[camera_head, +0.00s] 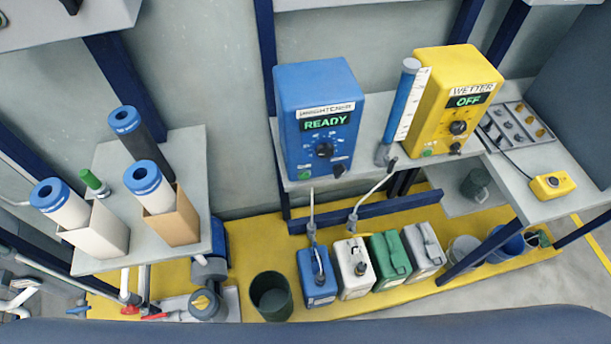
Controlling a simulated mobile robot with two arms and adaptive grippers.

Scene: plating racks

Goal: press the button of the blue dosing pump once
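The blue dosing pump (318,115) stands upright on a grey shelf in the upper middle of the head view. Its label looks like BRIGHTENER, and its display (325,122) reads READY in green. A dark knob (324,150) sits below the display. A small green button (304,174) is at the lower left of its front face, and a dark fitting (339,170) is at the lower right. Nothing covers the front face. Neither of my grippers is in view.
A yellow pump (451,98) labelled WETTER reads OFF, right of a blue tube (402,108). Several jugs, including a blue one (318,288), stand on the yellow floor below, with a metal pipe rising near the pump. Filter cartridges (60,204) stand on the left shelf.

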